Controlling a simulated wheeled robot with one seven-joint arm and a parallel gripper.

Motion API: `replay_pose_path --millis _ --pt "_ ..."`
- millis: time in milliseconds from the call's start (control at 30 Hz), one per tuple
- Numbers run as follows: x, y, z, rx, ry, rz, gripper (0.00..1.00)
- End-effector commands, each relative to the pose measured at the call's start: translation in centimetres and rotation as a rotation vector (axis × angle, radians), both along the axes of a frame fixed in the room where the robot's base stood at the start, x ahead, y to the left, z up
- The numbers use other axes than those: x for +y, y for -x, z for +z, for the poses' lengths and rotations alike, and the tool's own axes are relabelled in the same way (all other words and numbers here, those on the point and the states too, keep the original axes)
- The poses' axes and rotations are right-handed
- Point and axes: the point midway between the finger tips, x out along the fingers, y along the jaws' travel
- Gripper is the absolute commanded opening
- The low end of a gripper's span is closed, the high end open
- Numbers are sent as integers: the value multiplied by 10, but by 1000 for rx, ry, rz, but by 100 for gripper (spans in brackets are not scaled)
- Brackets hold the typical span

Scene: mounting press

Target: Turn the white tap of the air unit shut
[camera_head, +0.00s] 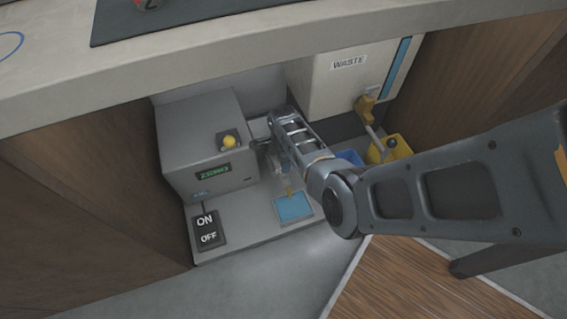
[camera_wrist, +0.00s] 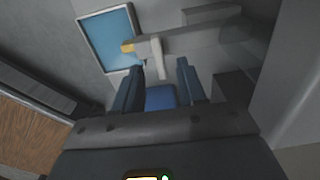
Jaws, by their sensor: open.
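In the wrist view a white tap lever (camera_wrist: 157,52) hangs from a grey pipe (camera_wrist: 196,36) with a yellow end. The lever's lower end shows between my gripper's two fingertips (camera_wrist: 161,68), which are apart. I cannot tell whether either finger touches it. In the head view my gripper (camera_head: 267,157) is beside the grey air unit (camera_head: 200,135), under the counter. My arm hides most of the tap there. A small yellow piece (camera_head: 288,190) shows below the gripper.
A blue square panel (camera_head: 293,208) lies on the unit's base. A WASTE tank (camera_head: 335,85) with a yellow-handled tap (camera_head: 366,108) and a yellow bin (camera_head: 399,148) stand at right. The counter (camera_head: 180,62) overhangs.

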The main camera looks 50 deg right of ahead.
Motion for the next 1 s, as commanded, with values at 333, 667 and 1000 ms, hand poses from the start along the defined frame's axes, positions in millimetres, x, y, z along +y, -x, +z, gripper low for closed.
replay_pose_path --millis 333,667,1000 --pt "0 0 27 0 0 1 40" --pt "0 0 27 0 0 0 40" --pt "-5 10 22 -9 27 31 40"
